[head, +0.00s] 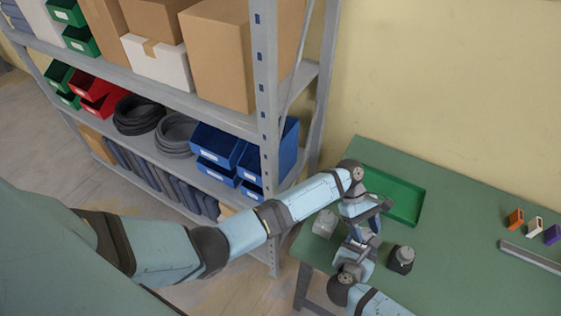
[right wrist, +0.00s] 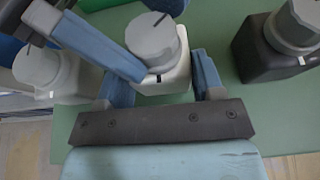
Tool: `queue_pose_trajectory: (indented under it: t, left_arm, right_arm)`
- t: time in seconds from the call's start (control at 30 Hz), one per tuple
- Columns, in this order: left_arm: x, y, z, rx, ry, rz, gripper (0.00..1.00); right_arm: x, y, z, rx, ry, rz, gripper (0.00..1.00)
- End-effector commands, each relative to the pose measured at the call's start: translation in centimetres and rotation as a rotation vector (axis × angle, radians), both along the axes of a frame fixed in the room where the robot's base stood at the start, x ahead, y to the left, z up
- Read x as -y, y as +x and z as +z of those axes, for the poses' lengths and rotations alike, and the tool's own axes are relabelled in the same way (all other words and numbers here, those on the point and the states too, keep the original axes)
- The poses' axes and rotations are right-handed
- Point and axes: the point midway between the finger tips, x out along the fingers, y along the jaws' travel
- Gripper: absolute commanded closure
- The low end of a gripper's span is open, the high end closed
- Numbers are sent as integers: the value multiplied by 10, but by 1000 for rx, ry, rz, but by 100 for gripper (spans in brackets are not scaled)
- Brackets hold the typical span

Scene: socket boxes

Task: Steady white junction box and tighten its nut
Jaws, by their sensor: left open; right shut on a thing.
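The white junction box (right wrist: 172,80) stands upright on the green table in the right wrist view, with a round grey nut (right wrist: 152,42) on top bearing a dark mark. My right gripper (right wrist: 162,85) is shut on the box, one blue finger on each side. My left gripper (right wrist: 122,28) is open, its blue fingers low around the nut; whether they touch it I cannot tell. In the head view my left gripper (head: 372,214) comes down from above and my right gripper (head: 358,246) reaches in from below. The arms mostly hide the box there.
A light grey box (head: 324,223) stands to the left, and a black box (head: 401,260) with a grey nut to the right. A green tray (head: 408,220) lies behind. Small orange (head: 515,219), white and purple blocks and a grey bar (head: 530,257) lie at the right. A loaded shelf (head: 190,92) stands left.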

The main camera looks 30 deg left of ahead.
Motion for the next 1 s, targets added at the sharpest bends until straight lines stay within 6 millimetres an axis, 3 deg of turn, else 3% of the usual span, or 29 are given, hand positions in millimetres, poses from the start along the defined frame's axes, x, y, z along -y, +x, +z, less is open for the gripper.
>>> queue_pose_trajectory:
  t: [0.17,0.53,1.0]
  left_arm:
    - [-1,-3,-1,1,-2,176,48]
    - [-1,-8,0,3,-3,783,48]
    - [-68,-18,68,4,-1,782,48]
  right_arm:
    - [0,0,0,0,0,0,67]
    - [0,0,0,0,0,0,67]
    - [0,0,0,0,0,0,67]
